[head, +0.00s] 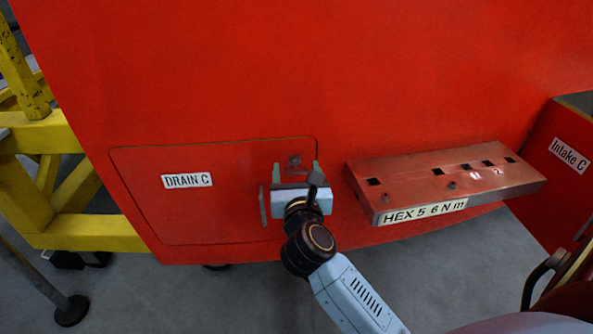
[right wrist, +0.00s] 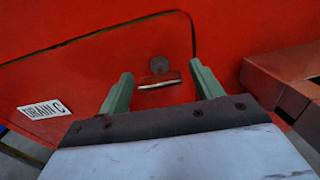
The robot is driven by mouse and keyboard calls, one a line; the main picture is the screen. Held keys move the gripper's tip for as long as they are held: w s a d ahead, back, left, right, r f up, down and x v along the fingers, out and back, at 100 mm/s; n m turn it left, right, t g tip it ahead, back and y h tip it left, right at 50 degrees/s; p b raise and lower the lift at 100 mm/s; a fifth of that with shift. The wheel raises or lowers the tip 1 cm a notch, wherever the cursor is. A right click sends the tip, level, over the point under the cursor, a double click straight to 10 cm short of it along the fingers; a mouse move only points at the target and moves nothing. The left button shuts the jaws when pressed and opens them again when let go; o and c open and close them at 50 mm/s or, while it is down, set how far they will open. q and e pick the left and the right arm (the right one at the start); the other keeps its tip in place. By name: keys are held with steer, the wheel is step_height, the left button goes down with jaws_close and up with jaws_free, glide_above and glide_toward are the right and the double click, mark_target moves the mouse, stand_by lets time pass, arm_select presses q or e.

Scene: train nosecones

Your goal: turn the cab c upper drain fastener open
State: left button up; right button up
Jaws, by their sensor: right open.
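The red panel marked DRAIN C (head: 200,215) is set in the large red cab wall. Its upper fastener (head: 294,160) is a small grey round piece near the panel's upper right corner. In the right wrist view the fastener (right wrist: 159,64) shows as a grey disc with a flat metal bar just below it. My right gripper (head: 295,168) is open in front of the fastener, its green fingers on either side. In the right wrist view the bar lies between the fingers, apart from both. The wall behind my gripper's body is hidden. My left gripper is not in view.
A red shelf (head: 420,167) labelled HEX 5 6 N juts from the wall right of my gripper, with square holes and small pieces on top. A red Intake C box (head: 568,165) stands further right. Yellow framework (head: 95,232) stands at left. Grey floor lies below.

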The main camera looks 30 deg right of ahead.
steer(key=shift+w+d, duration=0.1)
steer(key=shift+w, duration=0.15)
steer(key=c, duration=1)
